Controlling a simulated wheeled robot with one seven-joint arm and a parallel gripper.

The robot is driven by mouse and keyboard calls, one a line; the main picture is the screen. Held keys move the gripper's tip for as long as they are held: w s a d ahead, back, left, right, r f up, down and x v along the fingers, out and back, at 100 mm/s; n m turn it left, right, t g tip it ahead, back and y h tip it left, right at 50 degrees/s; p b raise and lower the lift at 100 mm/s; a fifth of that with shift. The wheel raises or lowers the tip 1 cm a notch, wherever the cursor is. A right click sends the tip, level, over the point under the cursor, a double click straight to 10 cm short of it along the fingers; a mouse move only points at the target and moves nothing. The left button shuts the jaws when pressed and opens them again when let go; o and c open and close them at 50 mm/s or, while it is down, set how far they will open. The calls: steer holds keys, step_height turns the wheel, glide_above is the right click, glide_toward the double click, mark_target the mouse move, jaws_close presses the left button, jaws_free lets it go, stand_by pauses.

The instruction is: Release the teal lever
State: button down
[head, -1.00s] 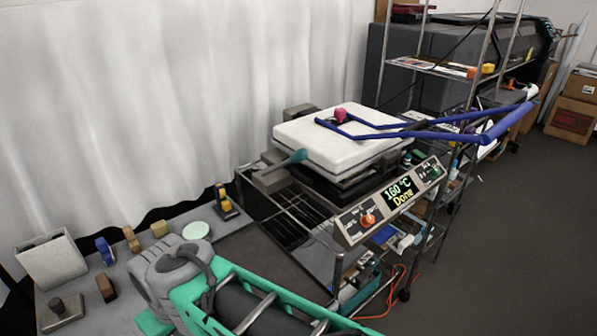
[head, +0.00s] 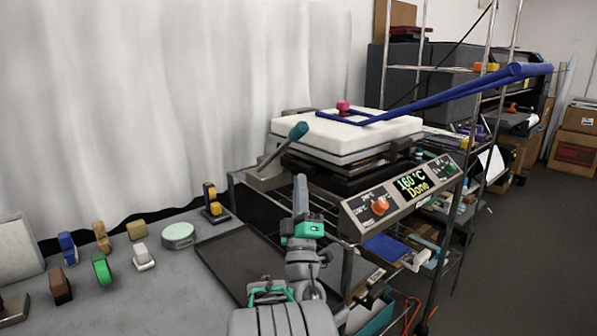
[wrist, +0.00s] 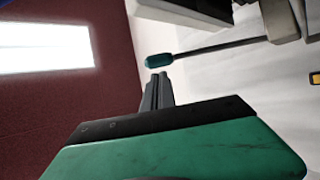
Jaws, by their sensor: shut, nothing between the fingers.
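The teal lever (head: 298,131) is on the left side of the heat press, a teal grip on a grey rod slanting up to the right. The press has a white top (head: 350,132) and a display reading "160 °C Done". My gripper (head: 300,180) is shut and empty, pointing up below the lever in the head view. In the wrist view the teal grip (wrist: 158,61) lies just beyond my shut fingertips (wrist: 158,76), with a small visible gap. Its rod runs right to the press.
A blue frame (head: 460,90) with a pink knob (head: 343,105) reaches from the press top toward the right. A dark tray (head: 245,262) lies left of my arm. Tape rolls and small blocks stand on the grey table (head: 110,310). A wire shelf stands at right.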

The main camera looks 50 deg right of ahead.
mark_target(298, 137)
steer(key=p+x, duration=0.3)
steer(key=x, duration=0.1)
steer(key=p+x, duration=0.4)
steer(key=x, duration=0.1)
steer(key=shift+r, duration=0.45)
steer(key=shift+w+d+r+p, duration=0.1)
steer(key=shift+w+d+p, duration=0.15)
steer(key=shift+p, duration=0.15)
steer(key=shift+a, duration=0.1)
